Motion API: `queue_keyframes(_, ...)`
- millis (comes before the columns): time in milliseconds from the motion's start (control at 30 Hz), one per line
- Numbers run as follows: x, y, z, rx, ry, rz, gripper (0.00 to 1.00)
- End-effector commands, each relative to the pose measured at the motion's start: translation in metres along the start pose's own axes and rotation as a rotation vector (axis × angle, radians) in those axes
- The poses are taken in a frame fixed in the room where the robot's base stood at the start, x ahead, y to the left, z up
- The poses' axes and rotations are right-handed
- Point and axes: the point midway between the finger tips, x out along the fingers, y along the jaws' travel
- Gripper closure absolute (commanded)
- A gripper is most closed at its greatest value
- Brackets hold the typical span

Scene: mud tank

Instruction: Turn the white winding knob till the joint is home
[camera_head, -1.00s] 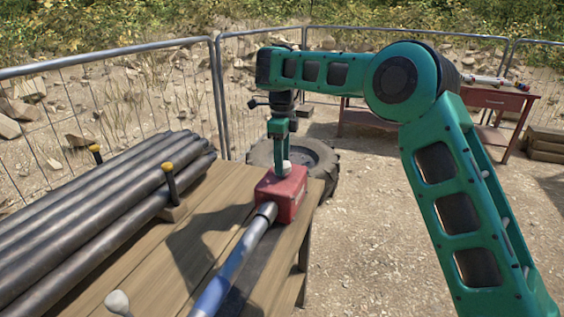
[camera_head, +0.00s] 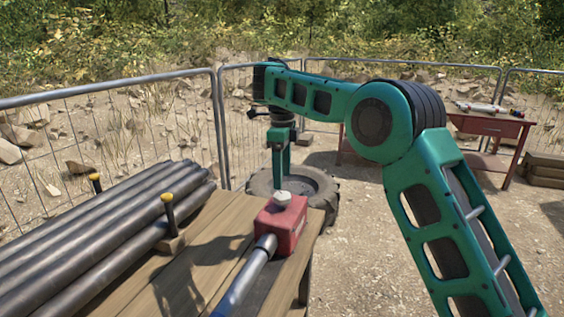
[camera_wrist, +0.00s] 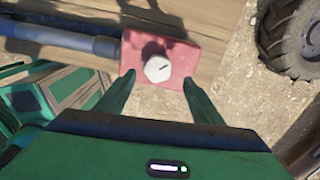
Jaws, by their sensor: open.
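The white winding knob (camera_head: 282,198) sits on top of a red block (camera_head: 291,226) at the bench's right edge. In the wrist view the knob (camera_wrist: 157,68) is a pale faceted cap with a dark line mark, on the red block (camera_wrist: 180,52). A grey and blue rod (camera_head: 245,278) runs into the block's near side. Whether the joint is home cannot be told.
Several dark pipes (camera_head: 100,235) lie on the wooden bench (camera_head: 215,240) at left, with yellow-topped pegs (camera_head: 167,205) beside them. A tyre (camera_head: 315,190) lies on the ground behind the bench. A red table (camera_head: 495,125) stands at back right, before a mesh fence (camera_head: 110,75).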

Motion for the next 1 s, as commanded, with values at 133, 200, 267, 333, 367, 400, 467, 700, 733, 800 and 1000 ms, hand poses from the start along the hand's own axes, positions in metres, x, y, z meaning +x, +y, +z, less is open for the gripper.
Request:
queue_keyframes(133,-0.021,0.000,0.001,-0.002,0.000,-0.004,0.39)
queue_keyframes(200,-0.029,-0.001,0.001,-0.001,-0.001,-0.003,0.39)
queue_keyframes(267,-0.035,-0.001,0.001,0.000,-0.001,-0.003,0.39)
queue_keyframes(333,-0.040,-0.001,0.001,0.000,-0.001,-0.003,0.39)
queue_keyframes(367,-0.042,-0.001,0.001,0.000,-0.001,-0.003,0.39)
queue_keyframes(400,-0.044,-0.001,0.001,0.000,0.000,-0.002,0.39)
queue_keyframes(467,-0.046,-0.001,0.001,0.000,0.000,-0.002,0.39)
queue_keyframes(700,-0.047,-0.001,0.000,0.000,0.001,-0.002,0.39)
queue_keyframes(733,-0.047,-0.001,0.000,0.000,0.001,-0.002,0.39)
queue_keyframes(800,-0.047,-0.001,0.000,0.000,0.001,-0.002,0.39)
queue_keyframes(1000,-0.047,-0.001,0.000,0.000,0.000,-0.002,0.39)
